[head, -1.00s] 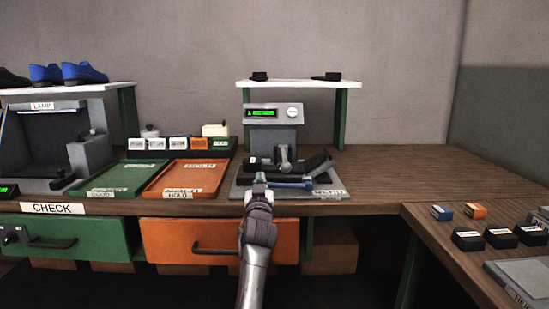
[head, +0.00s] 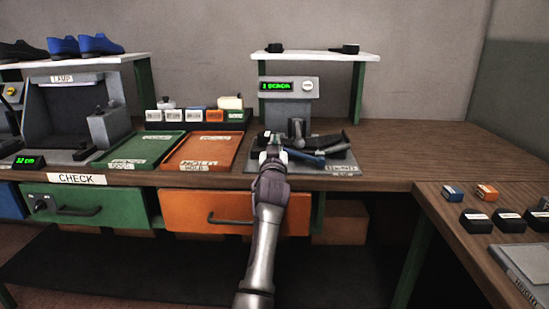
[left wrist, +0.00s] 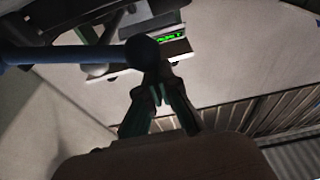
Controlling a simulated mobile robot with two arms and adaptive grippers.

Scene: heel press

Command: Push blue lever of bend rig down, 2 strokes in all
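The bend rig (head: 298,128) stands at the back of the bench. Its blue lever (head: 306,158) sits low over the base plate, its handle end towards my left gripper (head: 273,150). In the left wrist view the lever (left wrist: 65,54) comes in from the left and ends in a dark round knob (left wrist: 142,50). My left gripper's fingers (left wrist: 157,76) meet at their tips, right at the knob, with nothing seen between them. Whether they touch it I cannot tell. The rig's green display (head: 290,86) is lit, its text blurred. My right gripper is not in view.
A green tray (head: 117,163) and an orange tray (head: 175,165) lie left of the rig. A shelf (head: 325,56) spans above it. The bench right of the rig (head: 430,150) is clear. A side table (head: 450,225) with small blocks stands front right.

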